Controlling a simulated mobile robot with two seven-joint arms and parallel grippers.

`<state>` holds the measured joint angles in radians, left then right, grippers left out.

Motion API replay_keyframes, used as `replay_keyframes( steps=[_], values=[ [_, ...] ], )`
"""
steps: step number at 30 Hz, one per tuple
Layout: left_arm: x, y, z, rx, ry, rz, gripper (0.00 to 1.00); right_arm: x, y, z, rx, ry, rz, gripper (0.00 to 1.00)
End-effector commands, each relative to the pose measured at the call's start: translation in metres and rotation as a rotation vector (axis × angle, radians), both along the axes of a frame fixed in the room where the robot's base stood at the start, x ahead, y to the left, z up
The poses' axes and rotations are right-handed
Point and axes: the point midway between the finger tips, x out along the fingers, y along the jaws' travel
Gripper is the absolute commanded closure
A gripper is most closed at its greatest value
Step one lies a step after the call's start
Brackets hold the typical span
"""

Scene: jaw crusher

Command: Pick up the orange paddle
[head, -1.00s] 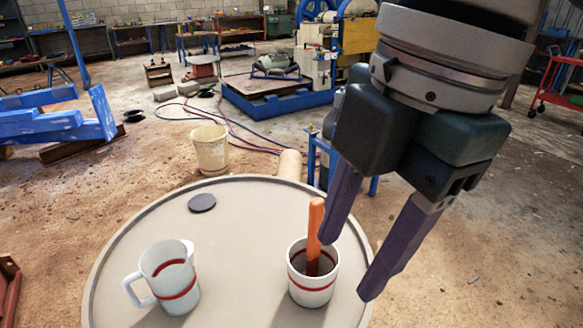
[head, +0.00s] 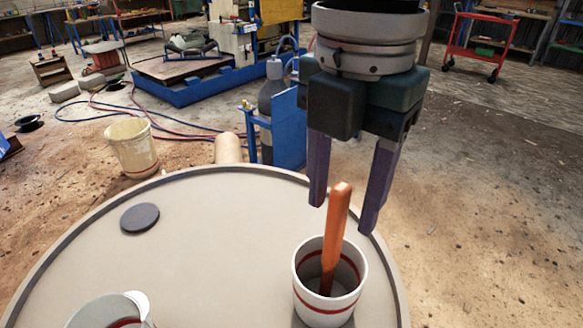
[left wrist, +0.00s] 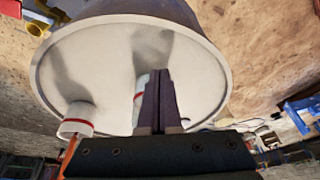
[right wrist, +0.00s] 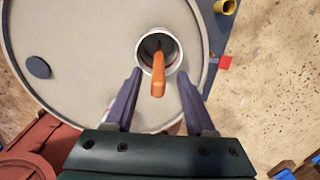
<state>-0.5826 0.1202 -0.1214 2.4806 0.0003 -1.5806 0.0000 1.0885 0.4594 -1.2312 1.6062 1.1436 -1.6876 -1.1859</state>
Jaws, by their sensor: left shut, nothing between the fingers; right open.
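The orange paddle (head: 337,232) stands upright, slightly tilted, in a white cup with red bands (head: 330,306) on the round table. In the right wrist view the paddle (right wrist: 158,77) lies between the two spread fingers (right wrist: 159,88), touching neither as far as I can see. The paddle's lower end is inside the cup. My left gripper (left wrist: 162,75) is shut and empty in the left wrist view, with the table beyond it.
The round table (head: 225,235) also holds a dark disc (head: 140,217) and a white jug (head: 112,312), cut off at the lower left. A cream bucket (head: 132,147) and a blue stand with a grey bottle (head: 272,95) are beyond the table. The table's middle is clear.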

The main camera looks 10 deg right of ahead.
Motion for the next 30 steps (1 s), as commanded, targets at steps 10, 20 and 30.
replay_keyframes(
  steps=[10,20,30],
  values=[
    [0.000,0.000,0.002,0.001,0.000,0.001,1.00,-0.001,0.002,-0.033,0.000,-0.002,-0.001,0.45],
    [0.001,0.000,0.002,0.000,-0.001,0.001,1.00,-0.001,0.002,-0.033,0.000,-0.002,-0.001,0.66],
    [0.001,0.000,0.002,0.001,-0.002,0.002,1.00,-0.001,0.002,-0.033,0.000,-0.003,-0.001,1.00]
  ],
)
